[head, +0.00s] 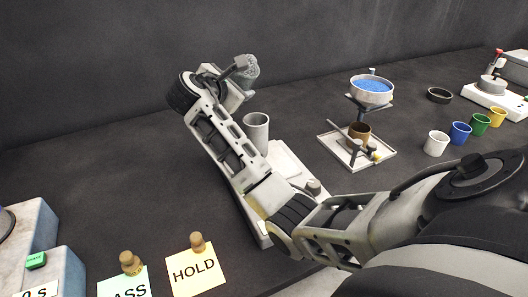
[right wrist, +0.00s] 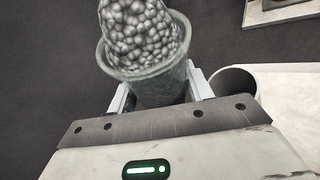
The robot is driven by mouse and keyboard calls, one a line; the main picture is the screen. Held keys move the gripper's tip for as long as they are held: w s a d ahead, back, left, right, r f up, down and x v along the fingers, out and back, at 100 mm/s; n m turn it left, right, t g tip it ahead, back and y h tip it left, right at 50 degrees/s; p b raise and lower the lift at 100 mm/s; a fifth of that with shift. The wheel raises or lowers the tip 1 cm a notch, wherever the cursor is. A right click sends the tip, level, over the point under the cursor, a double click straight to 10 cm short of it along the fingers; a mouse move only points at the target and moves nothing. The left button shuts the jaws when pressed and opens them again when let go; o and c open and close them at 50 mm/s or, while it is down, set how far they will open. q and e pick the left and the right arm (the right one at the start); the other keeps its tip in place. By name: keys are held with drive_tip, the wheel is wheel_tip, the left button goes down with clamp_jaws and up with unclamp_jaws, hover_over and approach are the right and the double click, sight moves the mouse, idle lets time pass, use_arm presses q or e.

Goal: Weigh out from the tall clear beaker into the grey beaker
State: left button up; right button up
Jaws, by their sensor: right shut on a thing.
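My right gripper (head: 234,82) is raised above the bench and shut on the tall clear beaker (head: 246,68). In the right wrist view the clear beaker (right wrist: 150,85) sits between the fingers, with grey pellets (right wrist: 140,30) in it. It looks tilted in the head view. The grey beaker (head: 256,128) stands upright on a white scale (head: 285,160), below the gripper and partly behind my arm. In the right wrist view the grey beaker (right wrist: 236,84) is right of the clear one, apart from it, and looks empty. My left gripper is not in view.
A stand with a blue-filled bowl (head: 372,96) and a brown cup (head: 360,132) is right of the scale. Coloured cups (head: 460,132) stand at the far right. Cards (head: 194,270) with wooden knobs lie in front. A grey-blue box (head: 30,240) is at left. The back left is clear.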

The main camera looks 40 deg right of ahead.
idle(0.6)
drive_tip(key=shift+w+a+f+m+t+b, duration=0.15)
drive_tip(key=shift+f+b, duration=0.15)
drive_tip(key=shift+f, duration=0.2)
drive_tip(key=shift+w+d+f+m+t+b, duration=0.15)
drive_tip(key=shift+f+b, duration=0.1)
drive_tip(key=shift+f, duration=0.25)
drive_tip(key=shift+s+a+f, duration=0.1)
drive_tip(key=shift+f, duration=0.05)
drive_tip(key=shift+m, duration=0.4)
drive_tip(key=shift+f, duration=0.25)
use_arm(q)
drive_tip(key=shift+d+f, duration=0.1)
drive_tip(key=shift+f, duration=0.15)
use_arm(e)
drive_tip(key=shift+w+t, duration=0.2)
drive_tip(key=shift+t, duration=0.1)
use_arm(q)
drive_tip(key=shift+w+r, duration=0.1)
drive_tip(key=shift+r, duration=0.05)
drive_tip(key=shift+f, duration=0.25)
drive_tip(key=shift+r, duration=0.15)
